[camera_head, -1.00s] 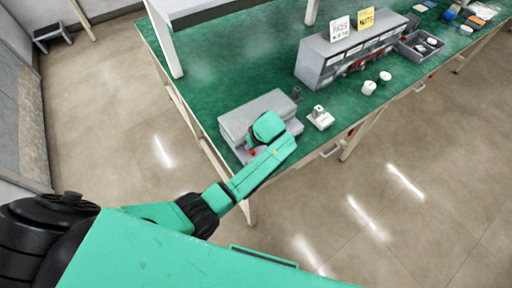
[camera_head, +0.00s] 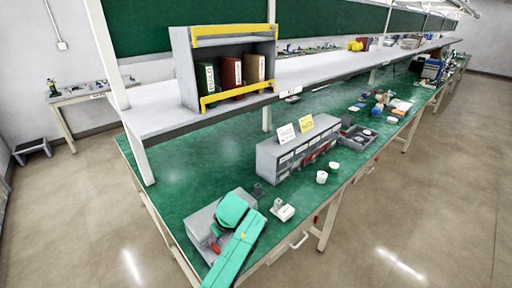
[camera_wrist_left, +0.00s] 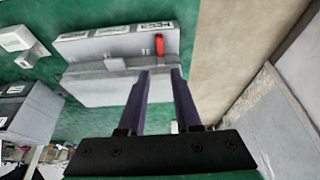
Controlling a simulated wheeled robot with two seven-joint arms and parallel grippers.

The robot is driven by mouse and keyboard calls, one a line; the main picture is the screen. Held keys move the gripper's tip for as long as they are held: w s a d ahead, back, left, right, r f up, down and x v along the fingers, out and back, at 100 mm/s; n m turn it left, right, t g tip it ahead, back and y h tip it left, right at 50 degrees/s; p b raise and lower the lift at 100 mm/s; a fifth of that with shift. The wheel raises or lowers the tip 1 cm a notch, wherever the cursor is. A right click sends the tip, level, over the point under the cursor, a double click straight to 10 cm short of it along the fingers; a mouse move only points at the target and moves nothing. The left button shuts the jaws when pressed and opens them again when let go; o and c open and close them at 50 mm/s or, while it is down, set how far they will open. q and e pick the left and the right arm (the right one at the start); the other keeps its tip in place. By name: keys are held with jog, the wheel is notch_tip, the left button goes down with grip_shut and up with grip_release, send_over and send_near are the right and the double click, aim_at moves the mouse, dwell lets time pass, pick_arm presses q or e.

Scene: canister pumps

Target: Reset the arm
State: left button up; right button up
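My left arm (camera_head: 236,247) reaches over the near end of the green workbench. Its hand is above a grey box-shaped device (camera_head: 203,222); the fingers are hidden in the head view. In the left wrist view my left gripper (camera_wrist_left: 160,76) has its two dark fingers apart, with nothing visible between them. The fingertips overlap the edge of the device (camera_wrist_left: 90,84), which carries a red lever (camera_wrist_left: 159,44); I cannot tell if they touch it. My right arm and gripper are not in view.
A small white device (camera_head: 283,212) stands beside the grey one. Two white canisters (camera_head: 321,177) stand near the front edge, by a grey drawer unit (camera_head: 268,160). A shelf (camera_head: 165,118) with a binder rack (camera_head: 187,75) overhangs the green workbench (camera_head: 170,185).

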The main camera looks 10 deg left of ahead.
pick_arm(q)
jog(key=s+a+m+h, duration=0.25)
jog(key=s+m, duration=0.35)
jog(key=s, duration=0.5)
jog(key=s+a+m+h, duration=0.1)
jog(key=s+a+m, duration=0.35)
jog(key=s, duration=0.75)
jog(key=s+d+f+m+b, duration=0.1)
jog(key=s+f+b, duration=0.15)
jog(key=f, duration=1.25)
jog(key=s+d+f+m+b, duration=0.1)
jog(key=f+b, duration=0.3)
jog(key=f, duration=1.1)
jog(key=s+a+f+g+b, duration=0.1)
jog(key=s+a+f+b, duration=0.2)
jog(key=s+f, duration=1.2)
notch_tip(320, 180, down, 3)
jog(key=shift+s+a+f+g+b, duration=0.2)
jog(key=shift+s+g+b, duration=0.15)
jog(key=shift+b, duration=0.85)
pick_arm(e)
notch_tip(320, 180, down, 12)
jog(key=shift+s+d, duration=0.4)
pick_arm(q)
jog(key=shift+w, duration=0.1)
